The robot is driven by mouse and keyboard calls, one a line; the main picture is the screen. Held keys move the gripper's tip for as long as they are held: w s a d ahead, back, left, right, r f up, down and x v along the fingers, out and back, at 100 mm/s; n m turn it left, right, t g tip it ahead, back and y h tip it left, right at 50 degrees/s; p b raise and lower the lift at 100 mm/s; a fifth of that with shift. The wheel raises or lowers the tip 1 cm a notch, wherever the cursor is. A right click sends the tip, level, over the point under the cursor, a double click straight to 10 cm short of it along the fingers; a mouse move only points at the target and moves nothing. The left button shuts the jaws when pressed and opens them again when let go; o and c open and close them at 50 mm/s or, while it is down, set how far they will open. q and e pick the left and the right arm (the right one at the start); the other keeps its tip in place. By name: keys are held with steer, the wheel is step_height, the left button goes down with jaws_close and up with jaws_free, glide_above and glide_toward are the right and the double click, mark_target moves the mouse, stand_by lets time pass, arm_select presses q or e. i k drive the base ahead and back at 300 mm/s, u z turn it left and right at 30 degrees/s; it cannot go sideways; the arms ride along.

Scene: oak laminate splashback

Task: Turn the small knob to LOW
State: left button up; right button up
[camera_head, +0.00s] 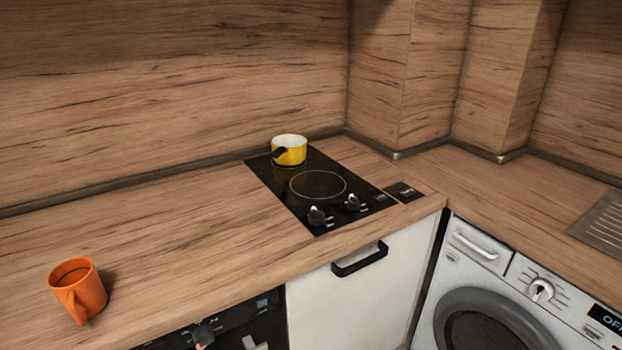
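The black hob (280,192) is set in the worktop and has two dark knobs with light pointers along its front edge. The left hob knob (316,216) and the right hob knob (353,203) look close in size, the right one slightly smaller. Their markings are too small to read, so I cannot tell which setting either is at. No LOW label can be made out. Neither of my grippers can be made out in the head view.
A yellow pot (291,152) stands on the hob's rear. An orange mug (79,290) stands at the worktop's left. Below are a dark oven panel (270,305), a white cabinet door (345,305) and a washing machine (480,290) with a dial (541,290). The worktop between mug and hob is clear.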

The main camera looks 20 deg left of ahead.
mark_target(352, 202)
steer(key=z, duration=1.1)
steer(key=i, duration=1.4)
steer(key=u, duration=2.75)
